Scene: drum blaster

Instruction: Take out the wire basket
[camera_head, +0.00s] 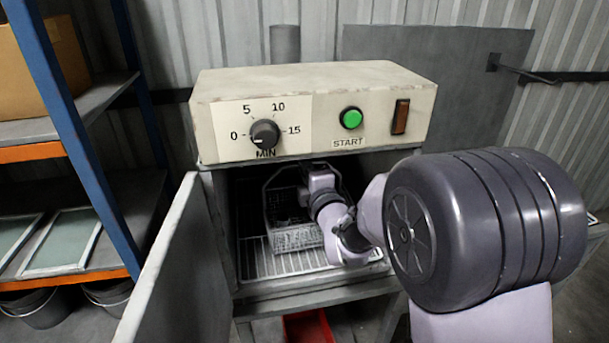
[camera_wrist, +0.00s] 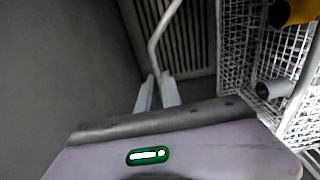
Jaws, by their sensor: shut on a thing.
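The wire basket (camera_head: 295,239) stands inside the open cabinet of the blaster, on the slatted rack. Its mesh wall (camera_wrist: 234,45) fills the right of the wrist view. My gripper (camera_wrist: 157,92) is shut on the basket's thin bail handle (camera_wrist: 154,45), which rises between the two light fingers. In the head view my wrist reaches into the cabinet, over the right side of the basket and hides part of it. A yellow part (camera_wrist: 292,11) and a grey cylindrical part (camera_wrist: 275,88) show in the basket.
The cabinet door (camera_head: 175,270) stands open on the left. The control box (camera_head: 310,105) with dial and green START button sits above the opening. A blue-framed shelf (camera_head: 70,130) is at the left. A red bin (camera_head: 308,327) lies below the cabinet.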

